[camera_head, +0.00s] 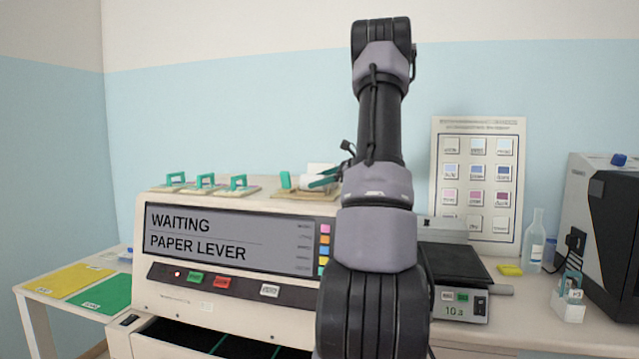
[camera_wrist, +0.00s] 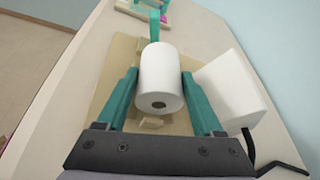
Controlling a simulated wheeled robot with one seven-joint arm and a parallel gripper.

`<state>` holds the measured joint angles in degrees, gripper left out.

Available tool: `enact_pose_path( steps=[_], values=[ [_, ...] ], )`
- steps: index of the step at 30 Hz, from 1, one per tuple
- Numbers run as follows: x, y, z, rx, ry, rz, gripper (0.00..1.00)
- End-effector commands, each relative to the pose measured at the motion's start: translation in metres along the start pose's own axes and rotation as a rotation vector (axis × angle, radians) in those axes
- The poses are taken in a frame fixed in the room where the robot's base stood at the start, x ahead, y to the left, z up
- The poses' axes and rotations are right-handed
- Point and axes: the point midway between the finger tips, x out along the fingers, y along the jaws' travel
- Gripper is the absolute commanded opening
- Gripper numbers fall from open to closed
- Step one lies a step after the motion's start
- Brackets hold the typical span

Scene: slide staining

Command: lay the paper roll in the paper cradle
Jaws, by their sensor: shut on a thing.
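The white paper roll (camera_wrist: 160,62) is in the wrist view, its end with a dark core hole facing me. My gripper (camera_wrist: 159,78) is shut on it, one teal finger at each side. Under it is a beige board that looks to be the paper cradle (camera_wrist: 121,58), with a teal upright piece (camera_wrist: 154,26) beyond the roll and a small block (camera_wrist: 152,122) nearer me. In the head view the roll (camera_head: 308,182) and my gripper (camera_head: 325,178) are over this board (camera_head: 291,195) on top of the machine. I cannot tell whether the roll touches it.
A white block (camera_wrist: 232,88) stands close to the right of my gripper. Several teal-handled pieces (camera_head: 205,181) stand on the machine's top at left. The machine's screen (camera_head: 225,238) reads WAITING, PAPER LEVER. A scale (camera_head: 455,270) and bottle (camera_head: 536,240) are at right.

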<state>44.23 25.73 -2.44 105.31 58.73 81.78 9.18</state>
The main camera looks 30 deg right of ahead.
Motion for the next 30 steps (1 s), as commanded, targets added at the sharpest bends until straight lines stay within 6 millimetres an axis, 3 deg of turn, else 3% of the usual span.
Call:
enact_pose_path(
  steps=[11, 12, 14, 25, 30],
  values=[
    [0.003, 0.003, -0.007, -0.001, 0.000, 0.000, 0.06],
    [0.003, 0.003, -0.007, -0.001, 0.001, 0.000, 0.80],
    [0.003, 0.003, -0.007, -0.002, 0.001, 0.000, 0.99],
    [0.000, 0.002, -0.005, -0.002, 0.001, -0.002, 0.99],
    [-0.024, 0.001, -0.006, -0.001, 0.002, -0.005, 0.99]
  ],
)
